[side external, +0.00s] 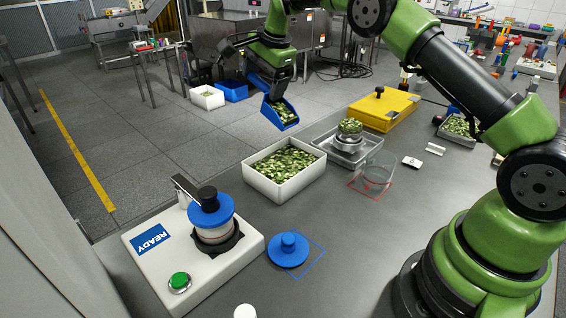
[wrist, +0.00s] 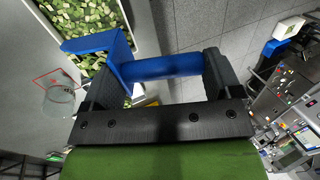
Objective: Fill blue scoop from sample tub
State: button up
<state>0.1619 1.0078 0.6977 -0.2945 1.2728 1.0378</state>
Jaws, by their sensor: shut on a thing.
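The blue scoop (side external: 280,112) is held in the air by my gripper (side external: 268,86), above and behind the sample tub, with green pieces visible in its bowl. In the wrist view my gripper (wrist: 166,72) is shut on the scoop's blue handle (wrist: 165,67), and the scoop's blue back wall (wrist: 108,48) stands to the left. The sample tub (side external: 285,199) is a white rectangular bin filled with green and pale pieces. It also shows at the top left of the wrist view (wrist: 147,22). The scoop is apart from the tub.
A clear beaker (side external: 379,167) stands on a red-outlined square. A yellow case (side external: 384,108), a white machine marked READY (side external: 150,240) and a blue lid (side external: 288,251) are on the table.

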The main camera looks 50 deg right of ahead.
jog(key=shift+w+r+t, duration=0.2)
jog(key=shift+w+t, duration=0.1)
jog(key=shift+t, duration=0.4)
jog(key=shift+w+r+t, duration=0.15)
jog(key=shift+r+t, duration=0.15)
jog(key=shift+t, duration=0.7)
jog(key=shift+f, duration=4.25)
jog(key=shift+f, duration=0.65)
